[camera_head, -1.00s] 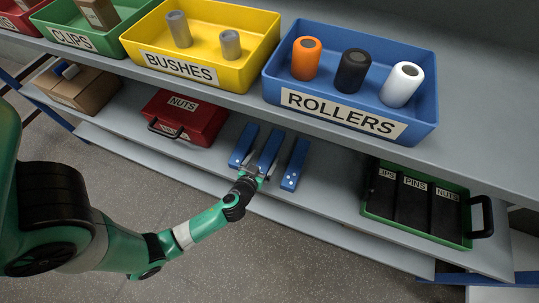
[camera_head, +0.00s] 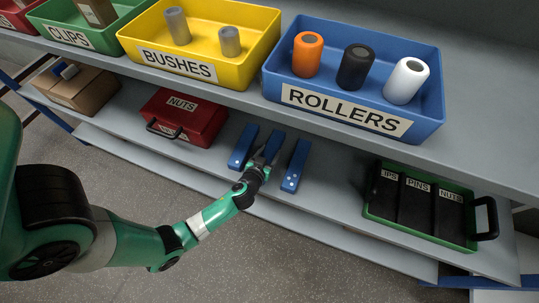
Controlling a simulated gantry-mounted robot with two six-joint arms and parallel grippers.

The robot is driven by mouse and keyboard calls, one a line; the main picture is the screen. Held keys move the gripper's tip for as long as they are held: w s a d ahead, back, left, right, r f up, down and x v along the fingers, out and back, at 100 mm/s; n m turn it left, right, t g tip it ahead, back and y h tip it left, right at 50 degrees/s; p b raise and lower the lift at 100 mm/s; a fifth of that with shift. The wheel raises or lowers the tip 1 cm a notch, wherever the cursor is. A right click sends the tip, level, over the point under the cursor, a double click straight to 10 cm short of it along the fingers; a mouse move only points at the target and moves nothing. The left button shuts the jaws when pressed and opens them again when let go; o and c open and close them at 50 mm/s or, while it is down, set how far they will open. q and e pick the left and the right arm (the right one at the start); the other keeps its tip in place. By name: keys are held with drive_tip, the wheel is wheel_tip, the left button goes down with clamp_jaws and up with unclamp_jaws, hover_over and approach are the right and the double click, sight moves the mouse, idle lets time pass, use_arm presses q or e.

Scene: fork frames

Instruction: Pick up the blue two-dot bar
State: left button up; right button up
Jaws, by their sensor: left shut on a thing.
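Three blue bars lie side by side on the lower shelf: a left bar (camera_head: 243,147), a middle bar (camera_head: 271,147) and a right bar (camera_head: 296,165). Small light dots show at the near ends of the left and right bars, too small to count surely. The near end of the middle bar is hidden by my left gripper (camera_head: 260,162), so its dots cannot be read. My left gripper reaches in from the front and is shut on the middle bar. My right gripper is not in view.
A red NUTS case (camera_head: 184,117) stands left of the bars. A green-rimmed tray (camera_head: 372,216) with black labelled compartments sits to the right, with free shelf between. The upper shelf overhangs behind, carrying a yellow BUSHES bin (camera_head: 255,50) and a blue ROLLERS bin (camera_head: 435,95).

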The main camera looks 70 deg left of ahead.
sight(270, 153)
use_arm(q)
clamp_jaws()
drive_tip(key=shift+r, duration=0.1)
drive_tip(key=shift+r+p, duration=0.25)
drive_tip(key=shift+p, duration=0.05)
wheel_tip(270, 153, up, 3)
drive_tip(key=shift+f+p, duration=0.2)
drive_tip(key=shift+p, duration=0.8)
drive_tip(key=s+d+r+p, duration=0.1)
drive_tip(key=r, duration=0.1)
drive_tip(key=s+d+r+p, duration=0.1)
drive_tip(key=r+p, duration=0.1)
drive_tip(key=s+d+r+p, duration=0.1)
drive_tip(key=r, duration=0.1)
drive_tip(key=shift+s+d+r, duration=0.25)
drive_tip(key=shift+r, duration=0.05)
drive_tip(key=p+v, duration=0.5)
drive_tip(key=v, duration=0.4)
drive_tip(key=shift+s, duration=0.5)
drive_tip(key=shift+d+f, duration=0.1)
drive_tip(key=shift+f, duration=0.05)
